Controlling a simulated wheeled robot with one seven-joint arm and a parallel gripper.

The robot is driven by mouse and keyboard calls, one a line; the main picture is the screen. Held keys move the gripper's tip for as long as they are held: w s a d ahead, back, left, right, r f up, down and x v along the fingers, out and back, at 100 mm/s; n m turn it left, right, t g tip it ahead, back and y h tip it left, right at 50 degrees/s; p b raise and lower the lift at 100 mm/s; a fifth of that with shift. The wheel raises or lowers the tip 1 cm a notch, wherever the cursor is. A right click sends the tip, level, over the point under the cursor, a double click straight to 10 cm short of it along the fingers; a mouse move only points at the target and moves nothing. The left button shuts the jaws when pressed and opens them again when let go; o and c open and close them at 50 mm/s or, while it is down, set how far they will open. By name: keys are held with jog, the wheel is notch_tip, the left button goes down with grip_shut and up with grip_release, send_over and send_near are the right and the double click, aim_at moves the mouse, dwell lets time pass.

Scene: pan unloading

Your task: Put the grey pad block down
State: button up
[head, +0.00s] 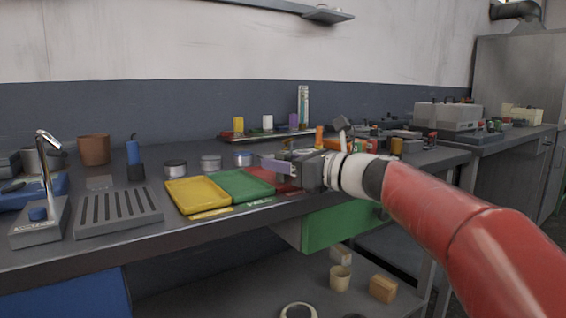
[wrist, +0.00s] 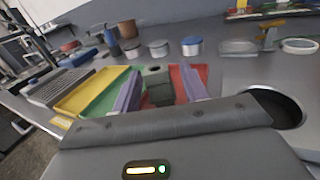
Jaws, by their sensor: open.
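My gripper (head: 272,165) is open over the right end of the row of trays, with its two purple fingers apart. In the wrist view the grey pad block (wrist: 159,92) sits between the fingers (wrist: 157,90), near the border of the green tray (wrist: 103,97) and the red tray (wrist: 202,74). I cannot tell whether the block rests on the red tray or whether either finger touches it. In the head view I cannot pick the block out from my gripper. The red tray (head: 289,186) is partly hidden there by my gripper.
The yellow tray (head: 197,195) and green tray (head: 240,185) lie empty to the left. Several round tins (head: 211,162) stand behind them. A slotted grey drip tray (head: 118,210) is further left. A crowded group of small parts stands to the right on the bench.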

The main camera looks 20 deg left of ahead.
jog(key=shift+d+r, duration=0.1)
jog(key=v, duration=1.1)
jog(key=shift+s+d+b, duration=0.2)
jog(key=shift+d+b, duration=0.1)
jog(key=shift+d, duration=0.05)
